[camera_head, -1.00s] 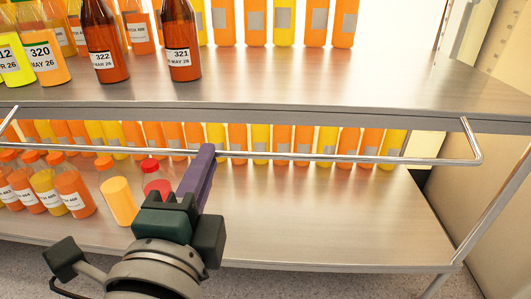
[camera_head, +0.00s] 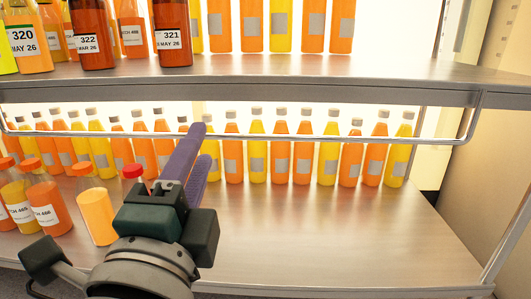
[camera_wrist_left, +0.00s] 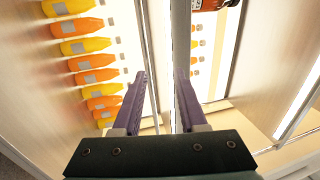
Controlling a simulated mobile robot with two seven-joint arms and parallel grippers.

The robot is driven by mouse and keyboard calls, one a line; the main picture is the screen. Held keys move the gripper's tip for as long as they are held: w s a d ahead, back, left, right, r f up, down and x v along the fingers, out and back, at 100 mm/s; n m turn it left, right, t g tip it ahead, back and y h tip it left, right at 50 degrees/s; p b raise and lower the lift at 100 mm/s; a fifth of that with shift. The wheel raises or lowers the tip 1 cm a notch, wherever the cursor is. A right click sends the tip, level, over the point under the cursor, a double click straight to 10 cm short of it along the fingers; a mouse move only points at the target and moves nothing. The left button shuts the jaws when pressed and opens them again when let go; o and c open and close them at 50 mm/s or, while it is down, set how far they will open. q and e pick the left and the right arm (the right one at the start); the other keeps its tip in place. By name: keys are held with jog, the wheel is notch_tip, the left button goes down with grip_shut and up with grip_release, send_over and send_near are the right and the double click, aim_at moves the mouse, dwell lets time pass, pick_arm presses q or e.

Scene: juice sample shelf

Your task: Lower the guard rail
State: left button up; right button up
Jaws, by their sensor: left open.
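The guard rail (camera_head: 330,137) is a thin metal bar hanging below the front edge of the upper shelf, bent up at its right end. My left gripper (camera_head: 207,143) has purple fingers and is open, pointing at the middle-left stretch of the rail. In the head view its upper finger overlaps the rail. In the left wrist view the rail (camera_wrist_left: 147,50) runs between the two spread fingers of the gripper (camera_wrist_left: 164,82). I cannot tell whether either finger touches it. My right gripper is not in view.
The upper shelf (camera_head: 340,72) holds juice bottles, with dark red ones (camera_head: 172,35) near its front. The lower shelf (camera_head: 330,225) has a back row of orange and yellow bottles.

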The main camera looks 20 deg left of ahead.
pick_arm(q)
jog(key=p+v, duration=0.1)
jog(key=v, duration=0.9)
jog(key=shift+p, duration=0.3)
jog(key=shift+w, duration=0.1)
